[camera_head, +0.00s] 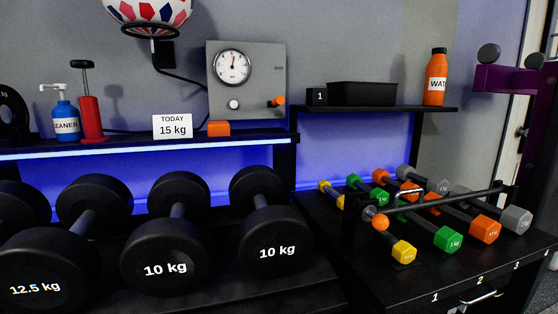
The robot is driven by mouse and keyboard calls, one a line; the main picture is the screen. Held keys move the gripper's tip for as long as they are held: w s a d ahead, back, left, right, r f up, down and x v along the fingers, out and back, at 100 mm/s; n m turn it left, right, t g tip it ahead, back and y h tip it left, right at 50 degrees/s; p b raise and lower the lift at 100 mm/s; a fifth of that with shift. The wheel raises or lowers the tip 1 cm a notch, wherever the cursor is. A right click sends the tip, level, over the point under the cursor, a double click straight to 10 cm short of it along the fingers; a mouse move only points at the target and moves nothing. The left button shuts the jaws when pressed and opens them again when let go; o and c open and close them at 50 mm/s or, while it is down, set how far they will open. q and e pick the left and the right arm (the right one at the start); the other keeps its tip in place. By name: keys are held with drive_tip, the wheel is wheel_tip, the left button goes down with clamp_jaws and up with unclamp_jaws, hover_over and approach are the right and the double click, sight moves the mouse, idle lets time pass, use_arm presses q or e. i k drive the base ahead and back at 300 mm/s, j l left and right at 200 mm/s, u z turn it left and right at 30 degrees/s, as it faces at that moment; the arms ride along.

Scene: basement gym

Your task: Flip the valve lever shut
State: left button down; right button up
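A grey panel (264,70) hangs on the wall above the left shelf. It carries a round white gauge (233,68), whose needle points roughly upward. Below the gauge is a small white knob (234,104). At the panel's lower right is a short lever with an orange tip (279,100); it appears to point right, roughly level. It is small, and I cannot tell for sure that it is the valve lever. Neither of my grippers is in view.
Black dumbbells (165,260) fill the lower left rack. The left shelf holds a blue cleaner bottle (66,120), a red pump (91,118), a sign (173,126) and an orange block (218,128).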

sight(280, 100)
drive_tip(key=k+l+z, duration=0.1)
drive_tip(key=l, duration=0.3)
drive_tip(key=k+l+z, duration=0.15)
drive_tip(key=l, duration=0.3)
drive_tip(key=k+l+z, duration=0.1)
drive_tip(key=l, duration=0.35)
drive_tip(key=l+z, duration=0.1)
drive_tip(key=l, duration=0.35)
drive_tip(key=k, duration=0.1)
